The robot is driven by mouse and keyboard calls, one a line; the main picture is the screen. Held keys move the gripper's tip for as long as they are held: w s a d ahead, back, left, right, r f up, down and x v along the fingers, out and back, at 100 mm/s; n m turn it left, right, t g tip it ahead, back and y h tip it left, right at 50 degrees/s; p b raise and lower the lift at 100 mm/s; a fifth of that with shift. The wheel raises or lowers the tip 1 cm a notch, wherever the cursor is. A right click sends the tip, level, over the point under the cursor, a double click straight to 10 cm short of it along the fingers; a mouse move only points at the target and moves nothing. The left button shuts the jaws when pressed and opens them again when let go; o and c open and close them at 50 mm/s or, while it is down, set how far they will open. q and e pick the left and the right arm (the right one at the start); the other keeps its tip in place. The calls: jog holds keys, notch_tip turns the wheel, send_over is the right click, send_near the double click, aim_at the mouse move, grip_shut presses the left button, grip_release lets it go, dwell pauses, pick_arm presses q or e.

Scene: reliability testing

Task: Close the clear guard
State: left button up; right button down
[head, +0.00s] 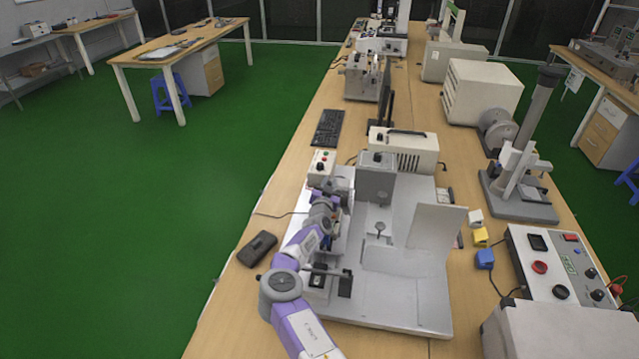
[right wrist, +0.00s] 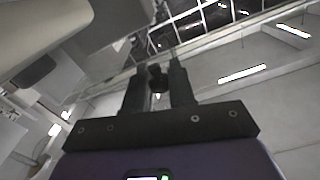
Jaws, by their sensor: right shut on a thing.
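A pale, see-through-looking panel, which I take as the clear guard (head: 432,232), stands up at the right of the grey machine base (head: 400,310) in the head view. My right arm reaches in from the bottom to the left side of this machine. In the right wrist view, my right gripper (right wrist: 158,84) has its two black fingers closed around a small dark knob (right wrist: 156,74). A thin pale edge runs across behind the fingers. Whether the knob belongs to the guard cannot be told. In the head view the fingertips are small and hard to make out. My left gripper is not in view.
A grey upright block (head: 376,178) rises at the back of the base. A control box (head: 321,168) stands at its back left and a beige box (head: 404,150) behind. A black device (head: 257,248) lies on the table at left. A control panel (head: 560,268) stands at right.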

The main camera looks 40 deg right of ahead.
jog(key=shift+w+a+f, duration=0.15)
jog(key=shift+a+f, duration=0.05)
jog(key=shift+f, duration=0.4)
jog(key=c, duration=1)
grip_release()
jog(key=shift+f, duration=0.1)
jog(key=shift+s, duration=0.2)
